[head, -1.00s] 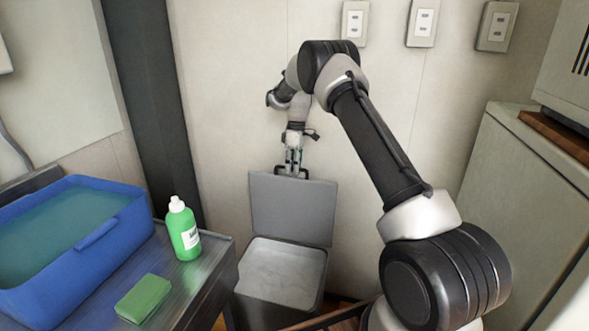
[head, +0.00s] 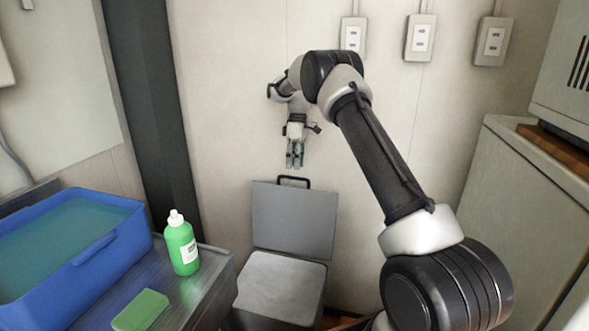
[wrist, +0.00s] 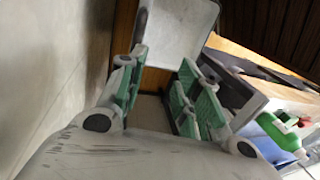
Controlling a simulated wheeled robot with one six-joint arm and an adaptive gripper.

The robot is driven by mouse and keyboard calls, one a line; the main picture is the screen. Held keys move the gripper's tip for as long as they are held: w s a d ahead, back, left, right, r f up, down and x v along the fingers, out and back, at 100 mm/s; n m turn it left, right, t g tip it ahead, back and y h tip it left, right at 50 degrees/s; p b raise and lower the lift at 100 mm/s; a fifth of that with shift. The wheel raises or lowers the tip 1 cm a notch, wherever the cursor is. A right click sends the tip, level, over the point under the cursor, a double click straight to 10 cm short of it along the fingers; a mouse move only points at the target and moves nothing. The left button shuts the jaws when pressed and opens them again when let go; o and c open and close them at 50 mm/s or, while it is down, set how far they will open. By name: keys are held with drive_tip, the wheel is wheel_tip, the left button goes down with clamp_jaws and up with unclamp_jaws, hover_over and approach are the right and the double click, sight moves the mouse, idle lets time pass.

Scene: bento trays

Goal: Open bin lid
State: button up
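The grey bin (head: 279,290) stands on the floor against the wall. Its lid (head: 293,218) is up, nearly vertical, leaning back toward the wall, and the pale inside of the bin shows. A black handle (head: 294,179) sits on the lid's top edge. My gripper (head: 295,166) hangs pointing down just above the handle, apart from it. In the wrist view my gripper (wrist: 160,90) has its green-padded fingers spread with nothing between them. A pale surface, probably part of the bin, shows beyond the fingers there.
A metal table (head: 205,285) left of the bin carries a blue tub (head: 112,250) of liquid, a green bottle (head: 182,245) and a green sponge (head: 141,311). A cabinet (head: 520,200) stands on the right. The wall behind has several outlets (head: 421,38).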

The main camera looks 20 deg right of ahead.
drive_tip(key=o, duration=1.1)
drive_tip(key=shift+s, duration=0.1)
